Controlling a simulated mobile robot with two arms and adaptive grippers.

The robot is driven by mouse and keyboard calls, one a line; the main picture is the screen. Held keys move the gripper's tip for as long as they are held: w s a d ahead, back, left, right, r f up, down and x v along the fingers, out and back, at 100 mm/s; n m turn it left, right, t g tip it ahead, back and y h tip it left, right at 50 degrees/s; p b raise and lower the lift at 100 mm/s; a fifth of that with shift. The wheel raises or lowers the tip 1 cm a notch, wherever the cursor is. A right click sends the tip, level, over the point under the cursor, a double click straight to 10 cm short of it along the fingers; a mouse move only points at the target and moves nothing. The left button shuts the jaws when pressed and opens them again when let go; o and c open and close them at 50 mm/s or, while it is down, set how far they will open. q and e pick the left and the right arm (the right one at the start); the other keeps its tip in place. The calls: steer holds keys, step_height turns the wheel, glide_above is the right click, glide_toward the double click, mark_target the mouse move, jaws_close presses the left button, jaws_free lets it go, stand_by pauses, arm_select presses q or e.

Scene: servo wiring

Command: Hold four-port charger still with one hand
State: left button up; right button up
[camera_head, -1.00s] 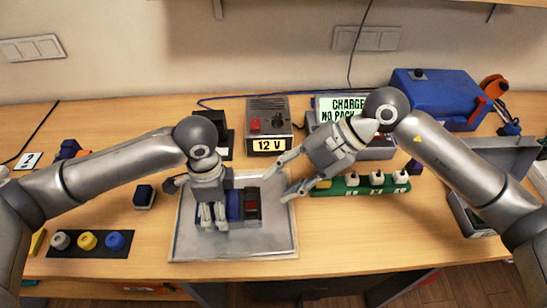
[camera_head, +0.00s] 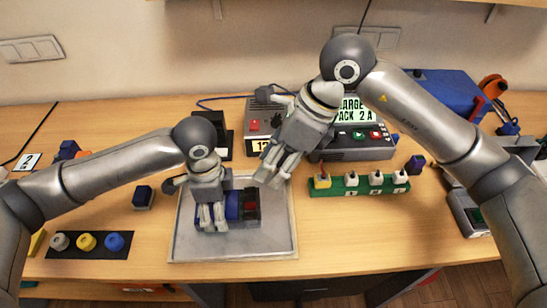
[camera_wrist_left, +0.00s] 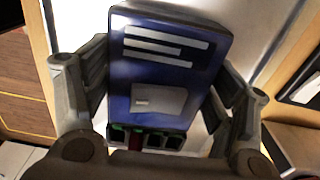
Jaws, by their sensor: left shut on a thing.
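A blue box (camera_head: 233,205) with a dark end and a red part lies on the grey tray. In the left wrist view the blue box (camera_wrist_left: 165,75) has pale label strips and several ports along its near edge. My left gripper (camera_head: 212,217) is shut on it, one finger on each side. A grey charger (camera_head: 340,154) with a green-lit display and coloured buttons stands at the back; its left part is hidden by my right gripper. My right gripper (camera_head: 270,180) hangs above the tray's back right edge, fingers near each other; its opening is unclear.
The tray (camera_head: 200,245) has bare room in front. A 12 V supply (camera_head: 252,125) stands behind it, partly hidden. A green strip (camera_head: 345,190) with white knobs lies right. Coloured knobs stand on a black mat (camera_head: 75,252) at left. The front right table is clear.

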mark_target(251, 197)
steer(key=a+f+n, duration=0.1)
steer(key=f, duration=0.2)
steer(key=a+f+n, duration=0.1)
steer(key=a+f, duration=0.1)
steer(key=f, duration=0.2)
steer(key=a+f+n, duration=0.1)
steer(key=f, duration=0.2)
steer(key=shift+s+a+f+n+h, duration=0.2)
steer(key=shift+a+n+h, duration=0.1)
steer(key=shift+a+h, duration=0.1)
jaws_close()
stand_by(0.4)
